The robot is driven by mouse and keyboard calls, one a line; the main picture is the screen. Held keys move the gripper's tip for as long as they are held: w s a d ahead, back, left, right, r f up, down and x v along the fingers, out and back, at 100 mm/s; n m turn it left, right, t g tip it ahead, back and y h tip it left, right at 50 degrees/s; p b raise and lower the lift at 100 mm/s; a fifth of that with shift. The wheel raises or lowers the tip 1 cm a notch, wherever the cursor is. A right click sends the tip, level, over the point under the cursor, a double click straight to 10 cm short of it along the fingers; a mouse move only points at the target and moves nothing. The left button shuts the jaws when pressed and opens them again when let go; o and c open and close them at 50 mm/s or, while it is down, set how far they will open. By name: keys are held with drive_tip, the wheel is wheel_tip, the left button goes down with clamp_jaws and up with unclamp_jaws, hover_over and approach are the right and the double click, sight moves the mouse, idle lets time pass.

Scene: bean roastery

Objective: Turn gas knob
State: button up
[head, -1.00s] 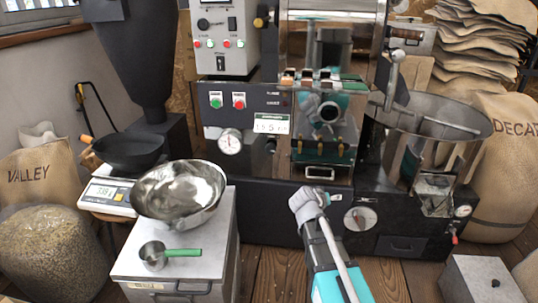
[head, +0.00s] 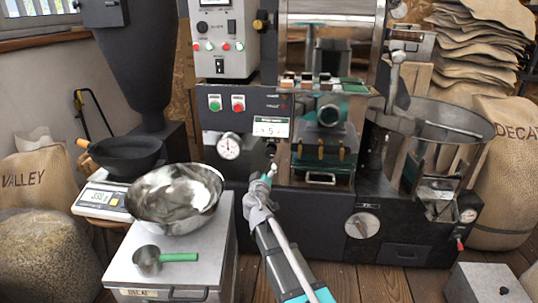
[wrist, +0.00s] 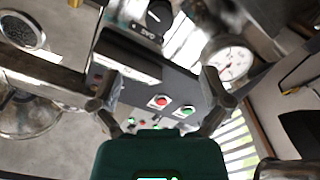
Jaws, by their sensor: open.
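A white gauge (head: 229,146) is on the roaster front, left of my gripper. A steel bowl (head: 175,199) and a green-handled scoop (head: 148,261) are on the cabinet at left. The cooling tray (head: 440,120) stands at right. Open wooden floor lies below the dial.

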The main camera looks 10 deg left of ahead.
sight(269, 154)
drive_tip(key=w, duration=1.3)
drive_tip(key=shift+w+d, duration=0.25)
drive_tip(key=shift+w, duration=0.15)
drive_tip(key=c, duration=1.1)
drive_tip(key=shift+a, duration=0.1)
drive_tip(key=shift+c, duration=0.3)
